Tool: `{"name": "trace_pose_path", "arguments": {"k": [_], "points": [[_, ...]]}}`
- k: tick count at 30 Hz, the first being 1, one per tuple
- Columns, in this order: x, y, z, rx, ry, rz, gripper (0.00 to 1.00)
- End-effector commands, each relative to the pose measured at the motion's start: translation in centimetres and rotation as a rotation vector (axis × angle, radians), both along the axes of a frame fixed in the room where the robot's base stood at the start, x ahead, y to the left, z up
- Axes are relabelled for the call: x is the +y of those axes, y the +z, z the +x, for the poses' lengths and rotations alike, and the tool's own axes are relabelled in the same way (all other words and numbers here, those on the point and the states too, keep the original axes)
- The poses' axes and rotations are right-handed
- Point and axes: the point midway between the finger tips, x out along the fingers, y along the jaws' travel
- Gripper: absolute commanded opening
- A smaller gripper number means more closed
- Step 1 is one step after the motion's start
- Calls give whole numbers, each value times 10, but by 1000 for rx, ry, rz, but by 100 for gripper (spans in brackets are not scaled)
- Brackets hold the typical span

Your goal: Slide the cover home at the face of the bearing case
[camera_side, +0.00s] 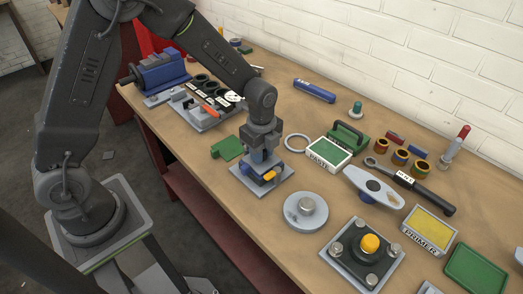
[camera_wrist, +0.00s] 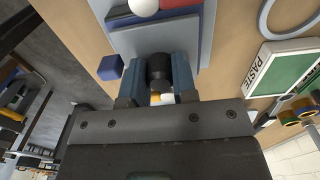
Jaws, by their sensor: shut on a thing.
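My gripper (camera_side: 262,166) points down over a blue block on a grey plate (camera_side: 246,185), which looks like the bearing case (camera_side: 252,178). In the wrist view my gripper (camera_wrist: 160,72) has its blue fingers shut on a dark round piece (camera_wrist: 159,68), seemingly the cover or its knob. A small yellow part (camera_side: 271,175) shows beside the fingers at the block. The grey plate also shows in the wrist view (camera_wrist: 135,42). The fingers hide most of the held piece and the face of the block, so I cannot tell whether the cover touches it.
A green bracket (camera_side: 228,148) lies to the left of the plate. A ring (camera_side: 297,142) and a paste tray (camera_side: 328,156) are to its right. A grey round disc (camera_side: 306,210) and a plate with a yellow-capped part (camera_side: 370,245) stand nearer the front. The table's front edge is close.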

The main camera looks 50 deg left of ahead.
Motion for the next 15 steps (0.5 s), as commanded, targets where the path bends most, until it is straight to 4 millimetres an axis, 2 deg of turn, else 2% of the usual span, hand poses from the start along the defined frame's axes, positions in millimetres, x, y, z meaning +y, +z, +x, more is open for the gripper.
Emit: {"name": "trace_pose_path", "arguments": {"k": [15], "points": [[0, -4, 0, -1, 0, 0, 0]]}}
